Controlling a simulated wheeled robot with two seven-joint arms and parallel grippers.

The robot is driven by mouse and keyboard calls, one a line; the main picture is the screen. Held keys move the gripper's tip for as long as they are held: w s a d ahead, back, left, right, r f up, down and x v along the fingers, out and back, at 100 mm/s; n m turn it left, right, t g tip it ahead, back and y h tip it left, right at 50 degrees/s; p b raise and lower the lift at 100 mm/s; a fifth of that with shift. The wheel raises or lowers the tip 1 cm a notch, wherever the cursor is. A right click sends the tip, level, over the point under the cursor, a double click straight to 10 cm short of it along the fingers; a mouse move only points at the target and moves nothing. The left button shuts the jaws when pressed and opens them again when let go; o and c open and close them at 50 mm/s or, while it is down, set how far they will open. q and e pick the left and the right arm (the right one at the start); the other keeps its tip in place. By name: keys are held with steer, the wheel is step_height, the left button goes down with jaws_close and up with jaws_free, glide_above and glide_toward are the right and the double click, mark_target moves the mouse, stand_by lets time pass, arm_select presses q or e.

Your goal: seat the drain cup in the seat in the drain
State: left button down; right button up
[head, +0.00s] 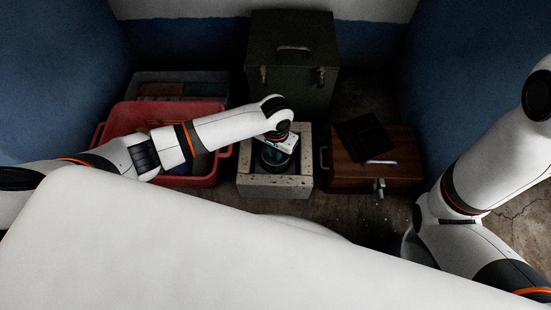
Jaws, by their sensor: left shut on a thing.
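The pale stone trough (274,191) stands on the floor in the middle of the head view, with a dark inside. My left gripper (275,155) reaches in from the left and points down into the trough. It is shut on a dark round thing, which looks like the drain cup (271,160). The gripper hides much of the cup. The drain and its seat are in shadow below; I cannot tell whether the cup touches the seat. My right arm shows at the right, but its gripper is out of view.
A red tub (118,124) stands left of the trough, with a grey bin (215,78) behind it. A green metal case (291,50) stands behind the trough. A wooden box (350,178) is close on the right, with a dark flat thing (362,137) on top. Blue walls enclose the sides.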

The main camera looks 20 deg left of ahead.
mark_target(275, 157)
arm_select(q)
step_height(275, 157, down, 4)
steer(key=shift+r+b, duration=0.25)
steer(key=shift+b, duration=1)
steer(key=shift+r, duration=0.15)
steer(key=shift+f, duration=0.2)
steer(key=c, duration=1.4)
jaws_free()
steer(key=shift+o, duration=0.2)
